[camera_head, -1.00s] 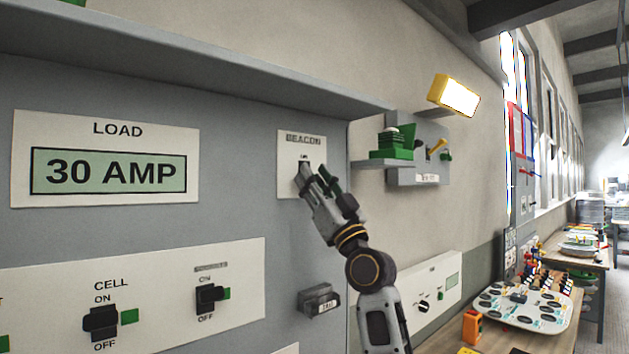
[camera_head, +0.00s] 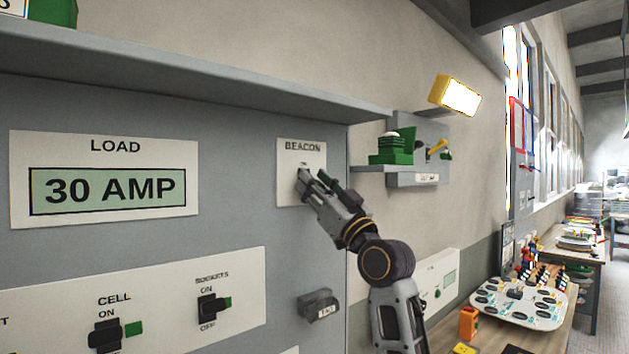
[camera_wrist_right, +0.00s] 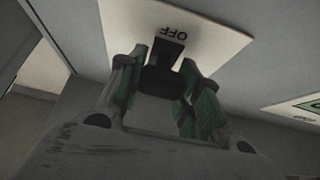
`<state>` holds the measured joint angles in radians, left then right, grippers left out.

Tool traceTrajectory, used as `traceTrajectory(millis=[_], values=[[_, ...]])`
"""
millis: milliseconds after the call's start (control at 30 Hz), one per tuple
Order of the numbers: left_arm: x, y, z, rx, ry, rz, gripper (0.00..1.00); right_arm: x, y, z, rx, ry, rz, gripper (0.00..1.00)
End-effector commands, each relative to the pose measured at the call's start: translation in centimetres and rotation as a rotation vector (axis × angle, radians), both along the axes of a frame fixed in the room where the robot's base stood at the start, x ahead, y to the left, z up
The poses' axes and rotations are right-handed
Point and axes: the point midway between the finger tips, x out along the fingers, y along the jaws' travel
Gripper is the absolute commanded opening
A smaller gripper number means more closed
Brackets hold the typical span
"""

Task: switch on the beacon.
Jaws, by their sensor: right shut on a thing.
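The beacon switch plate (camera_head: 313,158), a white card lettered BEACON, is on the grey panel in the head view. My right gripper (camera_head: 311,184) is at its lower part and hides most of the switch. In the right wrist view my right gripper (camera_wrist_right: 168,95) has its green-padded fingers on both sides of the black switch lever (camera_wrist_right: 163,75), shut on it. The word OFF on the plate (camera_wrist_right: 205,20) reads upside down just beyond the lever. The lever's exact position is hard to tell. My left gripper is not in view.
The panel also bears a LOAD display (camera_head: 108,188), a CELL switch (camera_head: 105,335) and a SOCKETS switch (camera_head: 210,308). A shelf ledge (camera_head: 200,87) juts out above. A bench with a white tray (camera_head: 520,302) stands to the right.

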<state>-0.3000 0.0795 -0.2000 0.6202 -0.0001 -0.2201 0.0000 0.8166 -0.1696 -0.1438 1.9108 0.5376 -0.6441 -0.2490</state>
Motion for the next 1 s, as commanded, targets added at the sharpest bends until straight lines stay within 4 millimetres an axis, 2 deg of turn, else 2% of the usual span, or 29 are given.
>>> traceTrajectory(millis=[300, 1000], values=[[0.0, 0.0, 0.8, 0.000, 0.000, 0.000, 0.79, -0.1, -0.1, 0.6, -0.071, 0.102, -0.002, 0.10], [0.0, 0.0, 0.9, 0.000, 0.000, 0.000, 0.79, 0.0, -0.1, 1.6, -0.217, 0.324, -0.002, 0.10]])
